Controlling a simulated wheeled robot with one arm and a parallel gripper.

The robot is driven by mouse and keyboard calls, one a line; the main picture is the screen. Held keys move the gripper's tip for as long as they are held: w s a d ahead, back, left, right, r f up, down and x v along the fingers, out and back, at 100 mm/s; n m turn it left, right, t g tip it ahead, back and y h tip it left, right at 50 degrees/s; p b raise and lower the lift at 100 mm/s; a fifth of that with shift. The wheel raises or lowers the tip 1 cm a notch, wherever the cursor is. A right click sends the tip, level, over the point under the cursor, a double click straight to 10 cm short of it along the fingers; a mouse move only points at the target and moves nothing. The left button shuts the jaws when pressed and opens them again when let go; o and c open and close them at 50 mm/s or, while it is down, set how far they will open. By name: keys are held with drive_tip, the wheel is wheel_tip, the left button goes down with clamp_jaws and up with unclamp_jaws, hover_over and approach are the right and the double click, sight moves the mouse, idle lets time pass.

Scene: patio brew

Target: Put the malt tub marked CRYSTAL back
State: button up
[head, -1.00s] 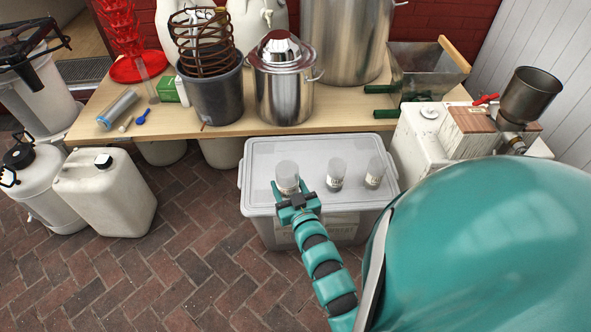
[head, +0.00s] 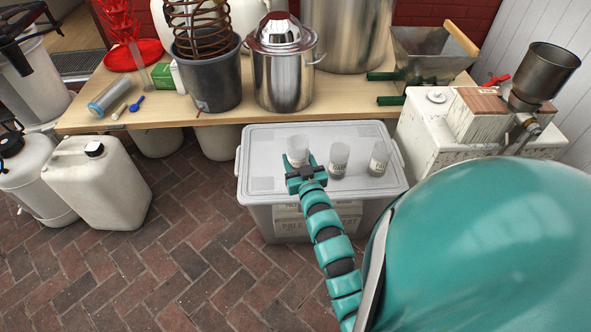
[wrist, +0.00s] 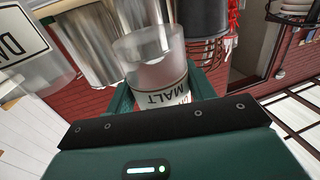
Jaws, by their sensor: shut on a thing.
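My gripper (head: 304,174) is shut on a clear tub (head: 297,146) over the left part of the grey storage bin's lid (head: 265,182). In the wrist view the tub (wrist: 155,75) stands between the fingers, its label upside down, reading MALT with another word mostly hidden. Whether it says CRYSTAL I cannot tell. Whether the tub touches the lid is also unclear. Two similar tubs are on the lid to its right: a middle tub (head: 338,160) with a label that seems to start PAL, and a right tub (head: 379,158).
Behind the bin is a wooden table (head: 215,122) with a lidded steel pot (head: 283,75) and dark bucket (head: 215,90). A white cabinet (head: 435,125) with a grain mill (head: 540,85) stands right. White jugs (head: 100,185) stand left. Brick floor (head: 190,270) lies open in front.

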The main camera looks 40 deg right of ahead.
drive_tip(key=w+f, duration=0.1)
drive_tip(key=f, duration=0.1)
drive_tip(key=w+d+f+b, duration=0.1)
drive_tip(key=f, duration=0.1)
drive_tip(key=w+d+f, duration=0.1)
drive_tip(key=w+f, duration=0.1)
drive_tip(key=shift+a+f+b, duration=0.1)
drive_tip(key=shift+f+b, duration=0.55)
drive_tip(key=shift+f, duration=0.7)
drive_tip(key=shift+f, duration=0.2)
drive_tip(key=o, duration=1)
